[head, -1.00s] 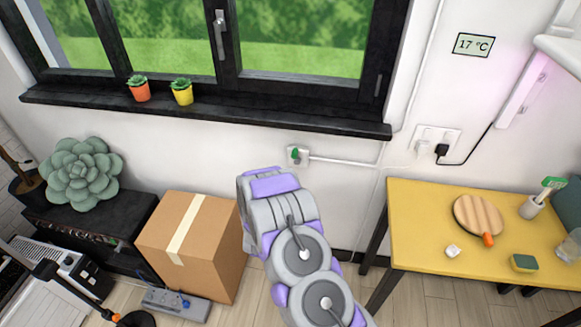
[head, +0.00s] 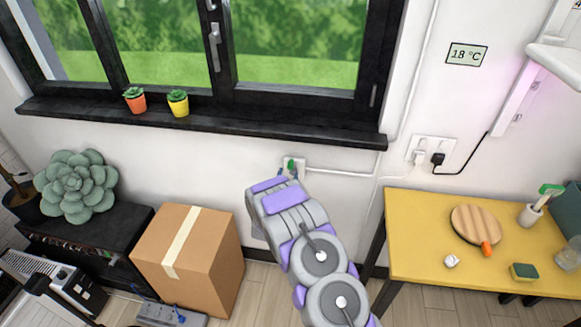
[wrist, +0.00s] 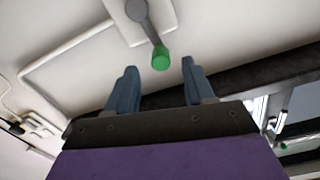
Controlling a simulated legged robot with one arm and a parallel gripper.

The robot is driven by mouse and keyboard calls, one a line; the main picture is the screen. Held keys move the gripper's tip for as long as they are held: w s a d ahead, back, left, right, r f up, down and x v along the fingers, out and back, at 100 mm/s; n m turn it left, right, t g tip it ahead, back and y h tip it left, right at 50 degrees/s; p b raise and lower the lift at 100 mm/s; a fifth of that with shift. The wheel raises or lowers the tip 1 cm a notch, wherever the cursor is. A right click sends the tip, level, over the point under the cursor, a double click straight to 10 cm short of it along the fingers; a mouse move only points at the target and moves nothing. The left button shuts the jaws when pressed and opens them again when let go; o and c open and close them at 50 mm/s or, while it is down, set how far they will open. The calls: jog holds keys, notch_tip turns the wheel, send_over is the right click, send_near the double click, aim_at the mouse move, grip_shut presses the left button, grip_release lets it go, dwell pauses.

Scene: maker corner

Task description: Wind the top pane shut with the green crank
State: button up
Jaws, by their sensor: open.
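The green crank (head: 291,163) is on a white wall plate under the black window sill. In the wrist view its green knob (wrist: 160,58) is at the end of a grey crank arm (wrist: 146,22). My gripper (wrist: 159,74) is open, its two blue-grey fingers on either side of the knob in the picture; the knob appears just beyond the tips, with no clear contact.
A cardboard box (head: 208,262) stands left of my arm. A yellow table (head: 405,230) with a round board (head: 475,224) is at right. Two small potted plants (head: 178,103) (head: 135,100) stand on the sill. A white cable conduit (head: 345,173) runs right from the crank plate.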

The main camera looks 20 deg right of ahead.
aim_at(290, 168)
jog(key=shift+b+x, duration=0.6)
jog(key=shift+x, duration=2.9)
grip_shut()
